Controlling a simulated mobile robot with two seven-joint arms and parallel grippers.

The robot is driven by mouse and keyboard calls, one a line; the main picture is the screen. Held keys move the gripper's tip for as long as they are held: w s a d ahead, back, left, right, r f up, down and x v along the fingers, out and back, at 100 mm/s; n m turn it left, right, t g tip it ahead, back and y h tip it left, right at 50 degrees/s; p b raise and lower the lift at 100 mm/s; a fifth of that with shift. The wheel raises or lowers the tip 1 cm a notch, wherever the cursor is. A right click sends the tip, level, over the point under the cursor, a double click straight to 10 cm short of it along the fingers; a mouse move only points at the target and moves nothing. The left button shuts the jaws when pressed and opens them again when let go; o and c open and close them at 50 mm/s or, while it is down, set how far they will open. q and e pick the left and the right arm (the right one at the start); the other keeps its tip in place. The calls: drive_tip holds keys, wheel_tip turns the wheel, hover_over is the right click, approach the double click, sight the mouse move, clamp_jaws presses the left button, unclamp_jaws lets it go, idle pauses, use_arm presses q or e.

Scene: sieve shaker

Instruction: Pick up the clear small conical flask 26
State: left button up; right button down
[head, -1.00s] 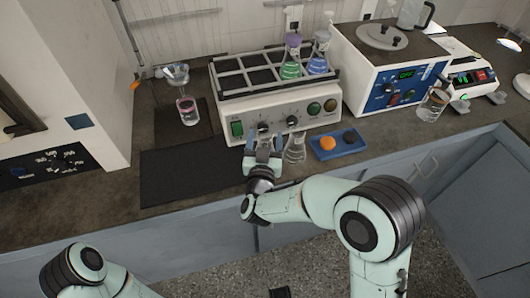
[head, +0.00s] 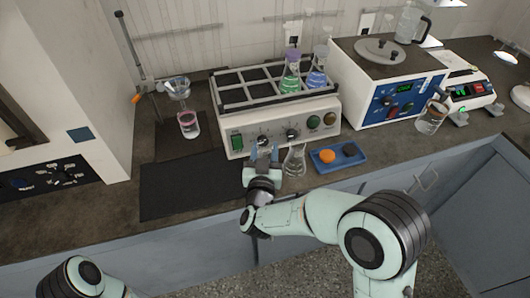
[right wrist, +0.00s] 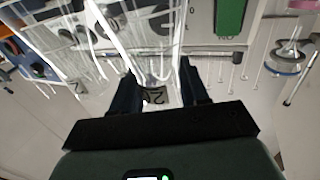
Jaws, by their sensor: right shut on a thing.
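My right gripper (head: 264,151) is in front of the shaker's panel, its fingers pointing towards the shaker. In the right wrist view, its two dark fingers (right wrist: 158,88) are closed on a clear small conical flask (right wrist: 153,96), whose dark label with a "2" shows between them. The rest of its label is unclear, and the flask barely shows in the head view. Another clear conical flask (head: 295,161) stands on the bench just right of the gripper. My left gripper is out of view.
The shaker (head: 325,138) holds flasks with green and blue liquid. A blue tray (head: 343,163) with an orange and a dark item is at the right. A dark mat (head: 185,190) lies empty at the left.

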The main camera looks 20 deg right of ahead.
use_arm(q)
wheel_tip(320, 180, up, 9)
drive_tip(key=p, duration=0.9)
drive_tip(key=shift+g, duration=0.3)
use_arm(e)
wheel_tip(320, 180, up, 24)
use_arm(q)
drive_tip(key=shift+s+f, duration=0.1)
